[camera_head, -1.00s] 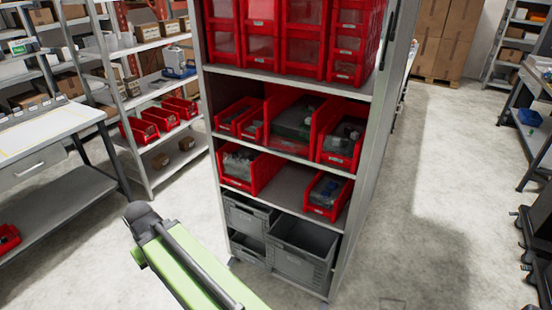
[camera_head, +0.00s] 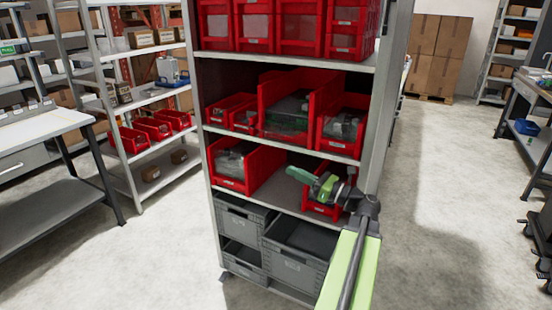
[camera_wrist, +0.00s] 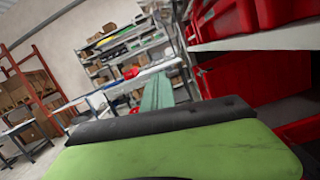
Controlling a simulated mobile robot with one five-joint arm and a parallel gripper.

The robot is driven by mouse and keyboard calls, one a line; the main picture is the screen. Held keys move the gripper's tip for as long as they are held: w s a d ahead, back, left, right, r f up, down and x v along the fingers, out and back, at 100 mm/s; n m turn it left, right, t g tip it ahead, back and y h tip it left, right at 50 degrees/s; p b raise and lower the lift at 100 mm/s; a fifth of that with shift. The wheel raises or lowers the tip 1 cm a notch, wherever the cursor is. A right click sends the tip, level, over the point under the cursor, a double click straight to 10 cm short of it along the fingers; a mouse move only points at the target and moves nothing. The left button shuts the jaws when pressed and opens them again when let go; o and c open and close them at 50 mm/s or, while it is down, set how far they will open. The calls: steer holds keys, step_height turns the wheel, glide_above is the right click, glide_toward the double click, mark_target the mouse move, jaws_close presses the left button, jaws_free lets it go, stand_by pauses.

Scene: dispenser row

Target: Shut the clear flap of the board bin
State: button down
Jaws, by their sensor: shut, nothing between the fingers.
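The board bin seems to be the large red bin (camera_head: 318,88) on the middle shelf of the cabinet, with a green board showing dimly inside. Clear material (camera_head: 288,112) shows at its front; I cannot tell how far its flap stands open. My gripper (camera_head: 292,173) is shut and empty, pointing left in front of the cabinet, lower in the picture than this bin and apart from it. It partly hides the small red bin (camera_head: 318,210) on the shelf below. In the wrist view the closed fingers (camera_wrist: 157,92) point away past the red bins at right.
Smaller red bins stand on both sides of the large one, such as the right one (camera_head: 342,128). Another red bin (camera_head: 232,165) sits on the lower shelf. Grey crates (camera_head: 295,265) fill the bottom. The cabinet's right side panel (camera_head: 390,110) is close to my arm.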

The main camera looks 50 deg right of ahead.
mark_target(278, 131)
steer(key=w+r+m+p, duration=0.1)
steer(key=w+r+p, duration=0.5)
steer(key=w+r, duration=0.1)
steer(key=shift+w+d+t+h, duration=0.2)
steer(key=shift+w+t+h, duration=0.15)
steer(key=shift+w, duration=0.25)
steer(key=shift+r+p, duration=0.15)
steer(key=shift+p, duration=0.2)
